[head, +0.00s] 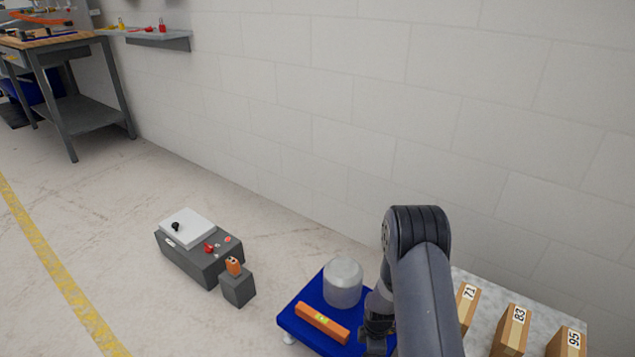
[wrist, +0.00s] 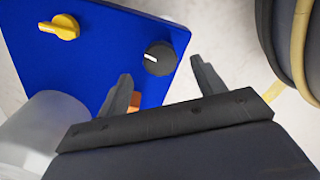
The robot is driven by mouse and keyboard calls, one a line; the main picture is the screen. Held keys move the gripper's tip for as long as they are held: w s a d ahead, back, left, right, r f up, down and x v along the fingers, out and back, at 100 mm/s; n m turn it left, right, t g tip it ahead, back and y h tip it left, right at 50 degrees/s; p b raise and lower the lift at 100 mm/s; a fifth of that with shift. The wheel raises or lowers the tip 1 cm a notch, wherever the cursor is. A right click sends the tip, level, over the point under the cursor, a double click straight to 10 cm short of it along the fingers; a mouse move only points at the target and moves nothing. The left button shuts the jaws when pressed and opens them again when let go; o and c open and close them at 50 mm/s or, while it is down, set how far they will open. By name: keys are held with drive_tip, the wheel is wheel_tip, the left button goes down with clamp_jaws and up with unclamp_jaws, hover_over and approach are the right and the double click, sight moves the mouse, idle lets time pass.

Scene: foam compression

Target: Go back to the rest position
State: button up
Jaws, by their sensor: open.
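My gripper (wrist: 161,68) is open, with its two dark fingers spread apart and nothing visible between the tips. In the head view my gripper (head: 375,345) hangs at the right side of a blue platform (head: 290,318), partly cut off by the lower edge. In the wrist view the fingers point over the blue platform (wrist: 112,42) towards a black knob (wrist: 159,58) with a white mark. A yellow knob (wrist: 62,27) sits farther left. A bit of orange (wrist: 135,102) shows beside the left finger. I cannot tell how high the gripper is above the platform.
A translucent cylinder (head: 343,283) and an orange level (head: 322,323) are on the platform. Numbered wooden blocks (head: 513,330) stand at the right. A grey box with a white top (head: 190,228) and a small grey block (head: 237,287) are at the left. A wall runs behind.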

wheel_tip(320, 180, up, 8)
drive_tip(key=p, duration=0.3)
wheel_tip(320, 180, down, 12)
drive_tip(key=b, duration=0.5)
drive_tip(key=m+p, duration=0.1)
drive_tip(key=m, duration=0.5)
drive_tip(key=shift+r+p, duration=0.15)
drive_tip(key=shift+p, duration=0.25)
drive_tip(key=m+p, duration=0.2)
drive_tip(key=m, duration=0.3)
drive_tip(key=shift+m, duration=0.3)
wheel_tip(320, 180, up, 11)
drive_tip(key=p, duration=0.4)
drive_tip(key=shift+f, duration=0.2)
